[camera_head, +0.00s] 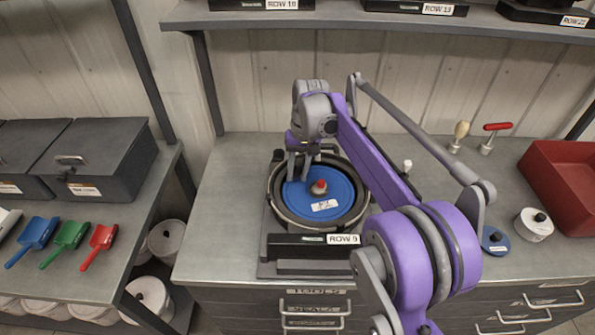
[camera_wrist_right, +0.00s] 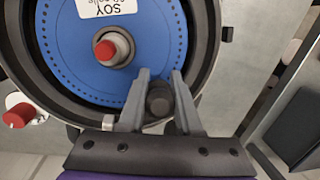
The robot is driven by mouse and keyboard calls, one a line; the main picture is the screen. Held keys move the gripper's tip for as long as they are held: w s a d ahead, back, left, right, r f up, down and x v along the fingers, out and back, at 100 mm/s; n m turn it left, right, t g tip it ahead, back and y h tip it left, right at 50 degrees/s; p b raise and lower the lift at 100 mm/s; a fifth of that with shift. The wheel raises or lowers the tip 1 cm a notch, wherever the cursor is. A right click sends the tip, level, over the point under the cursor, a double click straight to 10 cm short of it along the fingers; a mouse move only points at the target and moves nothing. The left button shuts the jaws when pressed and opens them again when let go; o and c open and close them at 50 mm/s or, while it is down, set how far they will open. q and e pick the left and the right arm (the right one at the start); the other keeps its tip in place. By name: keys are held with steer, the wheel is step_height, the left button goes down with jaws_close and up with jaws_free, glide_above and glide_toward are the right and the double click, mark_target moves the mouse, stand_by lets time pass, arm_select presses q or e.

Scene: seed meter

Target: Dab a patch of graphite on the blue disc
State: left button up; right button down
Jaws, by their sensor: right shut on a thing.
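The blue disc (camera_head: 343,193) lies in a round dark housing (camera_head: 279,219) above the ROW 9 plate. It also shows in the wrist view (camera_wrist_right: 78,57), with a white SOY label, a red-topped centre knob (camera_wrist_right: 112,48) and small holes along its rim. My right gripper (camera_head: 303,165) is over the disc's far left edge. Its fingers (camera_wrist_right: 160,84) are shut on a dark cylindrical piece (camera_wrist_right: 160,101), seen end-on. Its lower end is hidden, so I cannot tell whether it touches the disc. I see no dark patch on the disc. My left gripper is not in view.
Right of the housing stand a cream-handled tool (camera_head: 459,132), a red-handled tool (camera_head: 496,128), a white tin (camera_head: 533,225), a small blue item (camera_head: 495,240) and a red bin (camera_head: 560,185). Scoops (camera_head: 70,236) and grey boxes (camera_head: 100,155) are on the left bench. A shelf (camera_head: 330,18) runs above.

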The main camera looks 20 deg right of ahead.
steer(key=shift+f+b, duration=0.4)
steer(key=shift+f, duration=0.4)
steer(key=shift+s+d, duration=0.1)
steer(key=shift+d, duration=0.05)
